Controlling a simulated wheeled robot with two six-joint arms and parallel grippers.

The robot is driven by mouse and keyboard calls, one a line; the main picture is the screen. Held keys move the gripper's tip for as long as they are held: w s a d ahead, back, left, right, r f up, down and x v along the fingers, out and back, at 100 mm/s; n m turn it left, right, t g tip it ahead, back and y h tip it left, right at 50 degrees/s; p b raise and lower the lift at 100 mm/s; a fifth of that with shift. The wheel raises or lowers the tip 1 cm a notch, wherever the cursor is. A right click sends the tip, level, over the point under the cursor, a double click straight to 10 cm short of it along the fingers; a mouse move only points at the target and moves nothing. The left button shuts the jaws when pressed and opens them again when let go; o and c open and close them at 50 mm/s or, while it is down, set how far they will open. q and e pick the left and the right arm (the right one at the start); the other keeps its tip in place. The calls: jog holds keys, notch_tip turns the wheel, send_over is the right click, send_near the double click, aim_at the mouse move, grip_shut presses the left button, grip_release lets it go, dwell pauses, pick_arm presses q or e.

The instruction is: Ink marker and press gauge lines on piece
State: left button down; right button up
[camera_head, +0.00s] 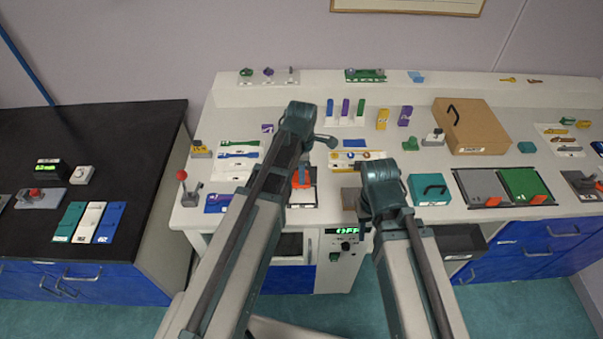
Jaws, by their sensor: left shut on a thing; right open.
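My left gripper (302,170) points down over the white worktop, left of its middle. It is shut on a small orange thing (302,182), mostly hidden by the gripper, so I cannot tell if it is the marker. A dark-and-white tray (308,197) lies below it. My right gripper (373,208) is open, low over the front of the worktop; its own wrist hides most of its fingers. A blue pad (354,143) lies between the arms, farther back. Green and blue dumbbell pieces (239,155) lie on a white sheet at left.
A grey-brown plate (350,200) lies between the grippers. A teal box (430,189) stands close right of my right gripper. A red-knobbed lever (183,178) stands at the left edge. A brown case (470,127) and upright coloured blocks (346,107) stand farther back.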

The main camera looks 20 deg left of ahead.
pick_arm(q)
jog(key=shift+f+b, duration=2.35)
jog(key=shift+f, duration=0.25)
jog(key=shift+f+b, duration=0.5)
jog(key=shift+b, duration=0.05)
notch_tip(320, 180, up, 7)
jog(key=p, duration=0.7)
jog(key=shift+r, duration=0.1)
dwell(0.3)
dwell(0.9)
